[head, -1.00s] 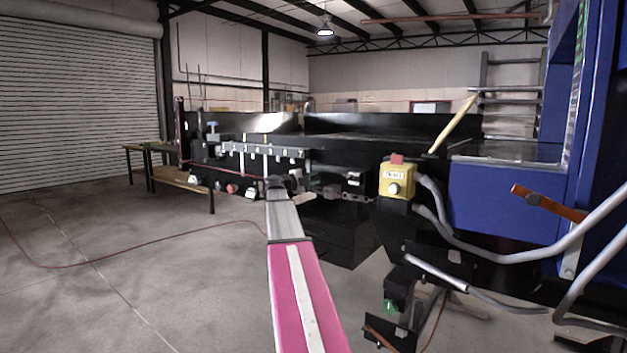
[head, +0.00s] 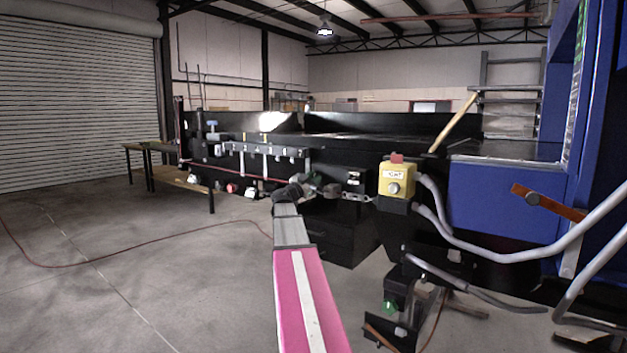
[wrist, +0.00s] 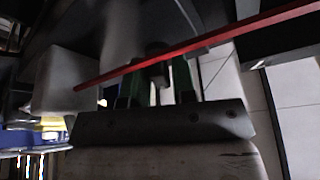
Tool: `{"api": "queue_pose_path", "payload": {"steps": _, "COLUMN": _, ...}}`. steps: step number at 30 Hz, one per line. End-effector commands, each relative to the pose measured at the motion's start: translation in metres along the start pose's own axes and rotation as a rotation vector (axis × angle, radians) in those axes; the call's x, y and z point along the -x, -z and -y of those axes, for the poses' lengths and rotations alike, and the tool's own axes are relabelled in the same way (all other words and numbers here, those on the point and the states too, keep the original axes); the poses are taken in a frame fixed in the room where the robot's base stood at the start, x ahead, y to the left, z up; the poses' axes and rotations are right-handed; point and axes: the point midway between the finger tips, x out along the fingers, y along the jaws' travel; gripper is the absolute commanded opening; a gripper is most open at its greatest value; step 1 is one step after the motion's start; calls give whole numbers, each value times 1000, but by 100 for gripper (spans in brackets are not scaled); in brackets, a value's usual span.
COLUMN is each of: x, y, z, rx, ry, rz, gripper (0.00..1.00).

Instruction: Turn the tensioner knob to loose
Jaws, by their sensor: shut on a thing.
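In the wrist view, the two green-edged fingers of my gripper (wrist: 156,88) are closed on a small dark piece (wrist: 156,62), which looks like the tensioner knob. Its pointer or markings cannot be seen, so I cannot tell its setting. In the head view, my gripper (head: 311,183) is at the front of the black conveyor (head: 330,150), small and dark against it. The knob cannot be made out there.
A red rod or cord (wrist: 215,40) crosses the wrist view close to the fingers, beside a pale block (wrist: 68,82). In the head view, a yellow button box (head: 397,180) with grey conduits (head: 480,250) is right of my gripper. Open floor (head: 130,270) lies left.

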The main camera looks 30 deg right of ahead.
Motion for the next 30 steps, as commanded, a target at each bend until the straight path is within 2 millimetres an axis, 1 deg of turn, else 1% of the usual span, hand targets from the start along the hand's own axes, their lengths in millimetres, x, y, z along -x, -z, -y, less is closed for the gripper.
{"api": "queue_pose_path", "payload": {"steps": 6, "x": 1, "y": 0, "z": -3, "rx": 169, "ry": 70, "rz": 2, "gripper": 2}}
{"api": "queue_pose_path", "payload": {"steps": 15, "x": 1, "y": 0, "z": -3, "rx": 329, "ry": 137, "rz": 2, "gripper": 2}}
{"api": "queue_pose_path", "payload": {"steps": 22, "x": 1, "y": 0, "z": -2, "rx": 385, "ry": 160, "rz": 3, "gripper": 2}}
{"api": "queue_pose_path", "payload": {"steps": 30, "x": 1, "y": 0, "z": -2, "rx": 398, "ry": 166, "rz": 3, "gripper": 2}}
